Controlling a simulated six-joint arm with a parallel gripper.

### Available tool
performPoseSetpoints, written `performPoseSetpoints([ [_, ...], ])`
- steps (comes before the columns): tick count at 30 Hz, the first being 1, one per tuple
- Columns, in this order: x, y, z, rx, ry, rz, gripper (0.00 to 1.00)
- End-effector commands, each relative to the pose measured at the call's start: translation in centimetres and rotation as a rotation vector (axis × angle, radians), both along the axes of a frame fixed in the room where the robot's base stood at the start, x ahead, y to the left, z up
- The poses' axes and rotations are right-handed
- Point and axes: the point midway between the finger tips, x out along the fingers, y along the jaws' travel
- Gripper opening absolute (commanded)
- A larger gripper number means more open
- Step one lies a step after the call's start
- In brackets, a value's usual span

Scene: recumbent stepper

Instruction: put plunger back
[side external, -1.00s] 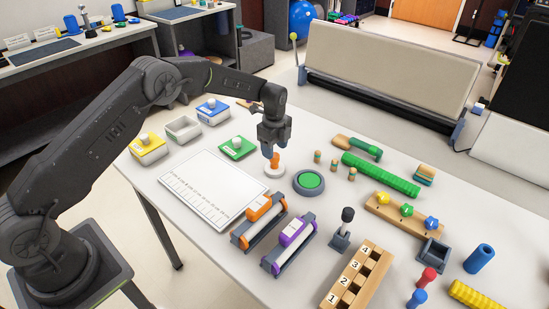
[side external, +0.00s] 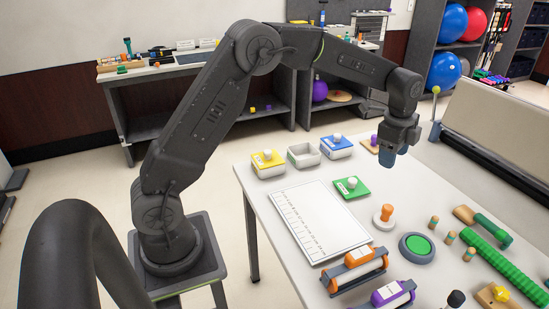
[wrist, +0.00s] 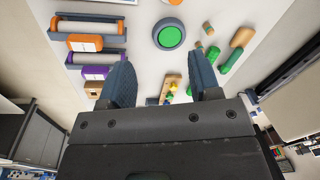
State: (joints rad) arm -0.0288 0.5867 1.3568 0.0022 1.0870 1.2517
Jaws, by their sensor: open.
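The likely plunger, an orange knob on a round white base (side external: 384,216), stands upright on the white table between the green lid and the grey-rimmed green button. My gripper (side external: 388,158) is raised above the table, over and behind it, clear of the knob. In the wrist view my gripper's two blue fingers (wrist: 163,82) are apart with nothing held between them. A bit of orange and white shows at that view's top edge; I cannot tell if it is the plunger.
A green lid with a white knob (side external: 351,187) and a ruled white board (side external: 318,220) lie left of it. The green button (side external: 417,247) is close on the right. Yellow (side external: 267,163) and blue (side external: 337,146) lidded boxes stand at the back.

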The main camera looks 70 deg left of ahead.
Motion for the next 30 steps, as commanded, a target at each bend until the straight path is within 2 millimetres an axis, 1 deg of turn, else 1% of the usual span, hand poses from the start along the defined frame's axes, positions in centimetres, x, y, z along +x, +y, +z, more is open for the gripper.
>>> performPoseSetpoints([
  [1, -1.8, -0.2, 2.3, -0.008, -0.027, 0.065, 0.57],
  [3, -4.2, -0.4, 4.7, -0.022, -0.061, 0.165, 0.57],
  [5, -6.4, -0.5, 6.5, -0.038, -0.088, 0.252, 0.57],
  [6, -8.0, -0.6, 7.6, -0.05, -0.106, 0.31, 0.57],
  [8, -10.4, -0.7, 8.9, -0.07, -0.134, 0.395, 0.57],
  [9, -12.1, -0.8, 9.7, -0.085, -0.151, 0.453, 0.57],
  [11, -14.6, -0.9, 10.5, -0.109, -0.177, 0.536, 0.57],
  [12, -16.3, -1.0, 11.0, -0.126, -0.195, 0.593, 0.57],
  [16, -21.8, -1.2, 11.5, -0.19, -0.246, 0.774, 0.57],
  [18, -24.6, -1.3, 11.3, -0.228, -0.272, 0.868, 0.57],
  [21, -28.0, -1.5, 10.5, -0.281, -0.3, 0.986, 0.57],
  [24, -30.4, -1.5, 9.5, -0.324, -0.32, 1.08, 0.57],
  [25, -30.9, -1.5, 9.3, -0.335, -0.324, 1.101, 0.57],
  [27, -31.8, -1.6, 8.8, -0.354, -0.331, 1.139, 0.57],
  [30, -32.5, -1.6, 8.4, -0.369, -0.335, 1.169, 0.57],
])
